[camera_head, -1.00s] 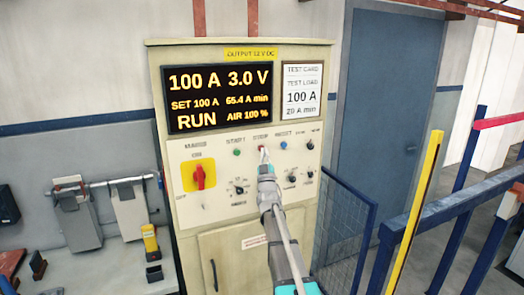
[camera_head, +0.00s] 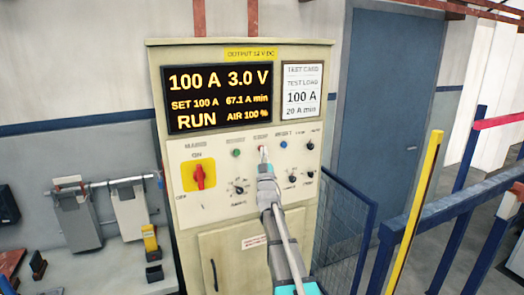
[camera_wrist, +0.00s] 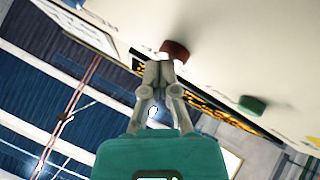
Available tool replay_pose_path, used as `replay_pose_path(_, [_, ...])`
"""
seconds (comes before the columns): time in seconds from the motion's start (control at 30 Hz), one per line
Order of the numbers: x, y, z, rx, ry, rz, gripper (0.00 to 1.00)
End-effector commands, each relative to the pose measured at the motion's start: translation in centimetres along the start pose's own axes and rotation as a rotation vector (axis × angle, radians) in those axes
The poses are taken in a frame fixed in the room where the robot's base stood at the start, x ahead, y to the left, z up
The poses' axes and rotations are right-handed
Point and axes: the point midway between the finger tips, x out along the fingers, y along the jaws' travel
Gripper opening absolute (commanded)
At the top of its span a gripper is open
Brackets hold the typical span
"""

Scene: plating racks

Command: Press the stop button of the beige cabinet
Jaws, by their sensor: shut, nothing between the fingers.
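The beige cabinet (camera_head: 218,238) stands upright in the middle of the head view, its display reading RUN, 100 A, 3.0 V and 67.1 A min. The red stop button (camera_wrist: 175,48) shows in the wrist view just beyond my fingertips; in the head view my gripper (camera_head: 264,156) mostly hides it. My gripper is shut and empty, its tips at or very near the button. I cannot tell whether they touch it. The green start button (camera_head: 236,153) is to the left of the stop button and also shows in the wrist view (camera_wrist: 252,104).
A blue reset button (camera_head: 283,145) sits right of the stop button. A red rotary switch (camera_head: 199,176) on a yellow plate is at the panel's left. Small black knobs lie below. A blue mesh guard (camera_head: 342,230) and a yellow post (camera_head: 415,210) stand at the right.

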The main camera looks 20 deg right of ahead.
Motion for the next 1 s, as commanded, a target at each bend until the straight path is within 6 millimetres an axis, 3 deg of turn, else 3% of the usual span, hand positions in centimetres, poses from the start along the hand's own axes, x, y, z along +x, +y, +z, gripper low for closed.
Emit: replay_pose_path(1.0, [-0.45, 0.28, -0.30, 0.000, -0.001, 0.000, 0.00])
